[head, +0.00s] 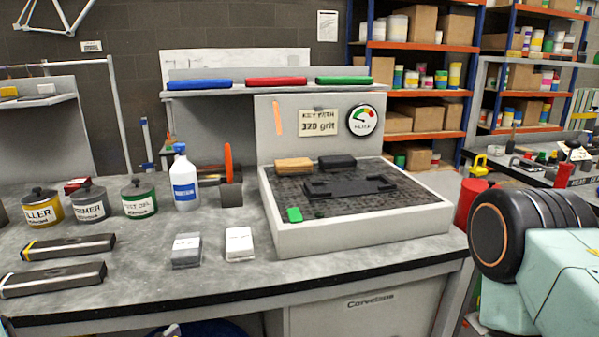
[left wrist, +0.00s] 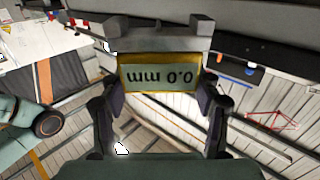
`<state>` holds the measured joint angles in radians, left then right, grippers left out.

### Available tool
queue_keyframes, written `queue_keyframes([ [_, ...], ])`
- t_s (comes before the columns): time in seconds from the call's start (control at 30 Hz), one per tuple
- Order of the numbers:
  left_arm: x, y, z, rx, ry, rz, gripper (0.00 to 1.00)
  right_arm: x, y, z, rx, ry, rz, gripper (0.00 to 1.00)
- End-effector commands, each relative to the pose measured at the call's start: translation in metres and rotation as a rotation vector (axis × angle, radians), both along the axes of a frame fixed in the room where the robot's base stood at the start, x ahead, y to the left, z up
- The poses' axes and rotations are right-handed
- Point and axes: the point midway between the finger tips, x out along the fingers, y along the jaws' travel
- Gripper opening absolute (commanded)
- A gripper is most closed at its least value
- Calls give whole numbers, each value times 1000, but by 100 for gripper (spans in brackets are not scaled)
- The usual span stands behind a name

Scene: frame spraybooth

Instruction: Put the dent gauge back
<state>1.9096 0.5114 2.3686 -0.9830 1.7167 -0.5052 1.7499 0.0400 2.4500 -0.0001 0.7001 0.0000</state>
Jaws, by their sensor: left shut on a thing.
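The dent gauge (left wrist: 160,77) shows in the left wrist view, with a yellow-edged display that reads 0.0 mm upside down. A grey bar with two raised ends, seemingly part of it, lies along its far side. My left gripper (left wrist: 157,92) is shut on the gauge, with a dark finger on each side. The gauge is held up with floor far below it. Neither the gauge nor my left gripper can be made out in the head view. My right gripper is in neither view.
A shelf (head: 250,88) above holds blue, red and green items. Bare bench lies at front centre.

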Motion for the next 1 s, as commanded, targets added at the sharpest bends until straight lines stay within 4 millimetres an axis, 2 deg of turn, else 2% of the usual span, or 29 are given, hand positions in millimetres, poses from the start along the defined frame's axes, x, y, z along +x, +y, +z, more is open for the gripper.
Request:
queue_keyframes([
  [0.57, 2, 0, 3, -1, -2, 1, 19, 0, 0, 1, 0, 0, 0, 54],
  [0.67, 7, 1, 15, -3, -5, 2, 19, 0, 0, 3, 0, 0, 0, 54],
  [0.77, 17, 2, 37, -3, -10, 8, 19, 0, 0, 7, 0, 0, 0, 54],
  [0.87, 32, 9, 63, -4, -13, 30, 19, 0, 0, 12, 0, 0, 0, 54],
  [1.0, 63, 29, 101, -2, -14, 110, 19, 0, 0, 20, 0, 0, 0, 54],
])
